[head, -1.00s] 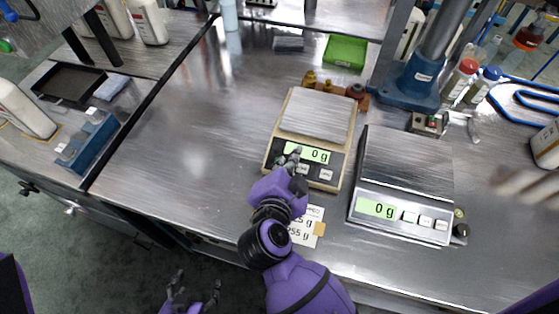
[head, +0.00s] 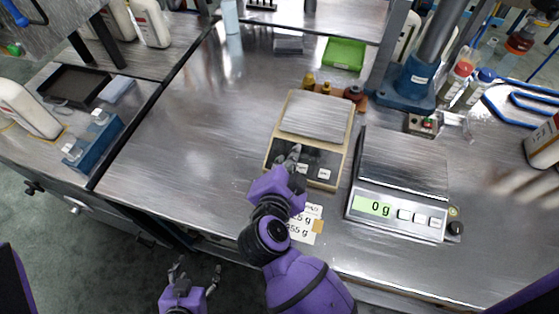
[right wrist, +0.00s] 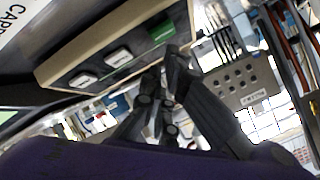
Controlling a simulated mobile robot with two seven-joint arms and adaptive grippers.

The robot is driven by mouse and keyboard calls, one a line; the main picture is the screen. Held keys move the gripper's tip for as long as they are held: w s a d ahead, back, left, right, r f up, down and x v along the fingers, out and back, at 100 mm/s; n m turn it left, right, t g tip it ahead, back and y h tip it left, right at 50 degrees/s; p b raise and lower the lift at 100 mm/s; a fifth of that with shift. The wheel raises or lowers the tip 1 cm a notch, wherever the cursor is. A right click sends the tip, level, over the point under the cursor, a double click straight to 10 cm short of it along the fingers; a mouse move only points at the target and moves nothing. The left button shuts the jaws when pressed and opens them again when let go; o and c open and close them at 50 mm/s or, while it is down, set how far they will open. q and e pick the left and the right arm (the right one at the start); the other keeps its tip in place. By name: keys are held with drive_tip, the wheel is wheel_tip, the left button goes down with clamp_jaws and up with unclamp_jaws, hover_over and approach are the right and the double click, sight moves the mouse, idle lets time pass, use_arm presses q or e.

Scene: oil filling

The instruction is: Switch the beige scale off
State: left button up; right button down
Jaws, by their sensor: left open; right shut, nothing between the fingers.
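The beige scale (head: 316,116) stands on the metal bench with its dark front panel (head: 326,160) facing me. In the head view no lit digits show on that panel. In the right wrist view the panel's underside angle shows two pale buttons (right wrist: 118,57) and a dull green patch (right wrist: 163,31). My left gripper (head: 197,272) is open and empty, low in front of the bench.
A silver scale (head: 405,160) with a lit "0 g" display stands to the right. A paper note (head: 306,228) lies in front of the beige scale. Small weights (head: 326,88) and a green tray (head: 345,53) are behind. The bench is clear to the left.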

use_arm(q)
drive_tip(key=shift+s+f, duration=0.1)
drive_tip(key=w+r+t+p, duration=0.2)
drive_tip(key=w+r+p, duration=0.2)
drive_tip(key=r, duration=0.5)
drive_tip(key=shift+w+p, duration=0.3)
drive_tip(key=shift+w, duration=0.9)
use_arm(e)
wheel_tip(320, 180, up, 6)
drive_tip(key=s, duration=0.2)
drive_tip(key=shift+s+a+f, duration=0.15)
drive_tip(key=shift+a, duration=0.15)
use_arm(q)
drive_tip(key=shift+w+r, duration=0.1)
drive_tip(key=shift+r, duration=0.05)
use_arm(e)
drive_tip(key=shift+f, duration=0.1)
